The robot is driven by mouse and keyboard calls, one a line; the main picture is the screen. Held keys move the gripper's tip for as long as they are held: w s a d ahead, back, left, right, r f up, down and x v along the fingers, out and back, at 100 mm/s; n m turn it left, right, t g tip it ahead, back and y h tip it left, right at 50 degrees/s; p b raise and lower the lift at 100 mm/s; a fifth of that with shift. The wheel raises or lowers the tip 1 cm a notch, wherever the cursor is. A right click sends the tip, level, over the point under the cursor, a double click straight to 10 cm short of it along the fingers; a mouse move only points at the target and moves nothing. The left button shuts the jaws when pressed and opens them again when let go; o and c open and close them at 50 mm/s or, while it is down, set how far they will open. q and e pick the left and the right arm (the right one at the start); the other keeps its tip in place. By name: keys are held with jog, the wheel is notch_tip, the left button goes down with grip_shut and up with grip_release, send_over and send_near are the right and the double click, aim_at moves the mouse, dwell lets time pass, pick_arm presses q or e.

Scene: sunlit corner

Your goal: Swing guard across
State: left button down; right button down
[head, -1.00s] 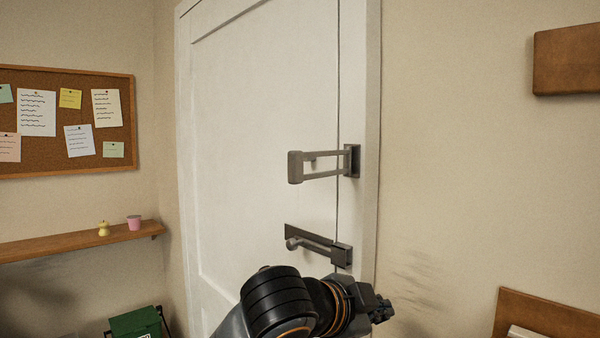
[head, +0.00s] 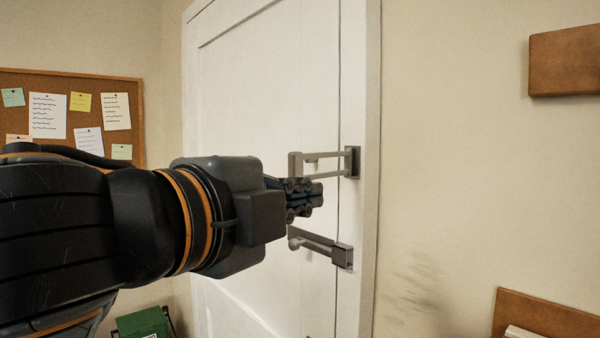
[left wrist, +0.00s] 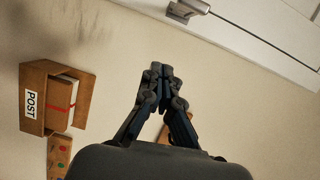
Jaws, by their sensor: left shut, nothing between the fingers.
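The guard (head: 328,153) is a grey U-shaped bar in the head view. My left gripper (head: 319,194) is shut and empty. In the head view it appears just below the guard and above a lower bolt; I cannot tell whether it touches the guard. The left wrist view shows its closed fingers (left wrist: 157,72) over bare wall, with a grey metal fitting (left wrist: 190,7) at the top edge. My right gripper is out of view.
The lower bolt (head: 325,246) is partly behind my gripper. A brown post box (left wrist: 38,90) shows in the left wrist view. A cork board (head: 70,90) and a green bin (head: 143,322) are at left.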

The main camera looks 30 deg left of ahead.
aim_at(296, 172)
pick_arm(q)
jog(key=shift+s+a+r+t+y, duration=0.15)
jog(key=shift+s+a+r+y, duration=0.15)
jog(key=shift+s, duration=0.45)
jog(key=shift+s+a+r+t+y, duration=0.2)
jog(key=shift+s+a+r, duration=0.2)
jog(key=shift+s, duration=0.3)
jog(key=shift+w, duration=0.1)
jog(key=w+a+p, duration=0.1)
jog(key=w, duration=0.2)
jog(key=w+a+p, duration=0.1)
jog(key=w+p, duration=0.1)
jog(key=w, duration=0.2)
jog(key=w+a+p, duration=0.1)
jog(key=w+p, duration=0.1)
jog(key=w, duration=0.1)
jog(key=shift+w+a, duration=0.35)
jog(key=shift+a, duration=0.2)
jog(key=shift+w+d, duration=0.1)
jog(key=shift+d, duration=0.05)
